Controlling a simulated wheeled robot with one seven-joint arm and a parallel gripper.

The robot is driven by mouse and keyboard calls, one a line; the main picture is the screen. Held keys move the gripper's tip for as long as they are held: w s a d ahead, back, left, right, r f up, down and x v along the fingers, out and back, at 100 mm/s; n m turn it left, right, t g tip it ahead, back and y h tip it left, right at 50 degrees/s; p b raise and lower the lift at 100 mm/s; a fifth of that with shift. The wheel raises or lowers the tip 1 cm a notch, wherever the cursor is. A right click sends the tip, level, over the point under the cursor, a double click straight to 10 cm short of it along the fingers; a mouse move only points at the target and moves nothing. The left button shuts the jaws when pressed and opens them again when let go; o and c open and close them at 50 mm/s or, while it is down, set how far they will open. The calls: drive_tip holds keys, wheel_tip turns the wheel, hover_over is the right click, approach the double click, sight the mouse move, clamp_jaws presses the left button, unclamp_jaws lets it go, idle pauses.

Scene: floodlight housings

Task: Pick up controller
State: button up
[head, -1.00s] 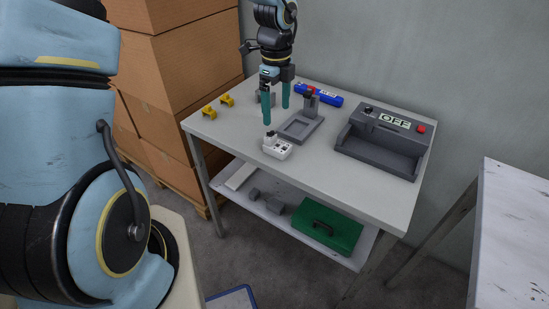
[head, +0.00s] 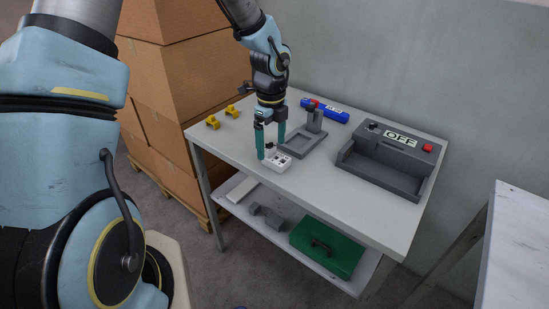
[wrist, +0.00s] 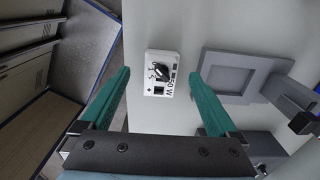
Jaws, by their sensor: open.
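The controller (head: 279,163) is a small white box with dark sockets and a black knob on top. It lies on the grey table near its front left edge. In the wrist view the controller (wrist: 159,73) shows a "50 W" marking and sits between and a little beyond the two teal fingers. My gripper (head: 271,150) is open and empty, pointing down. Its fingertips are close around the controller in the head view; I cannot tell whether either finger touches it.
A grey stand with a square recess (head: 304,146) is just right of the gripper. A grey housing marked OFF (head: 383,177) with a red button stands further right. A green case (head: 327,247) is on the lower shelf.

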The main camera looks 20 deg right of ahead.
sight(271, 148)
drive_tip(key=shift+f, duration=1.55)
clamp_jaws()
